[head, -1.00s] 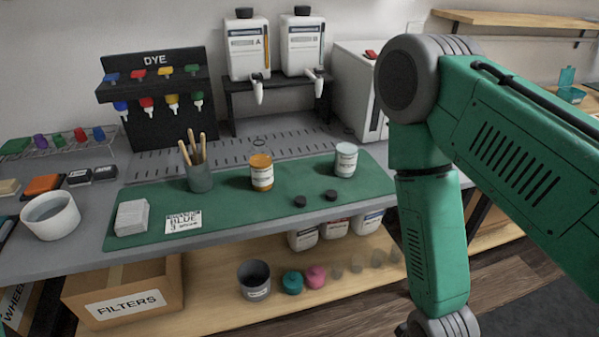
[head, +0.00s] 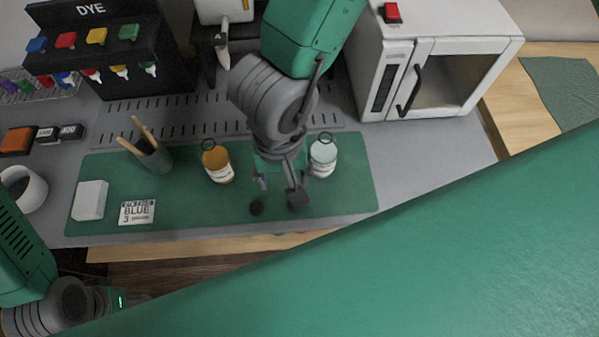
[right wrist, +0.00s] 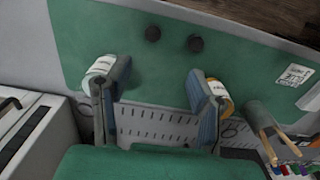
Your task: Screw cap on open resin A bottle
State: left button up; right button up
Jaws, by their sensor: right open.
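An amber bottle (head: 217,165) and a pale, clear bottle (head: 322,158) stand upright on the green mat (head: 350,190); their labels are too small to read. My right gripper (head: 279,188) is open and empty, pointing down over the mat between the two bottles. A black cap (head: 256,208) lies near the mat's front edge. In the right wrist view both black caps, one (right wrist: 153,33) and the other (right wrist: 196,43), lie beyond the open fingers. There the fingers partly cover the pale bottle (right wrist: 101,68) and the amber bottle (right wrist: 222,95). My left gripper (head: 118,299) is low at left, its jaws unclear.
A white oven-like box (head: 440,60) stands at back right. The dye rack (head: 100,50) is at back left. My green arm covers the lower right.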

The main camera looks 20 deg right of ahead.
jog(key=shift+d+r, duration=0.1)
jog(key=shift+d, duration=0.1)
jog(key=f+b, duration=0.1)
jog(key=f, duration=0.4)
jog(key=f+b, duration=0.1)
jog(key=f, duration=0.2)
jog(key=shift+d+f+b, duration=0.1)
jog(key=shift+d+b, duration=0.15)
jog(key=shift+b, duration=0.05)
jog(key=shift+f, duration=0.25)
jog(key=shift+a, duration=0.1)
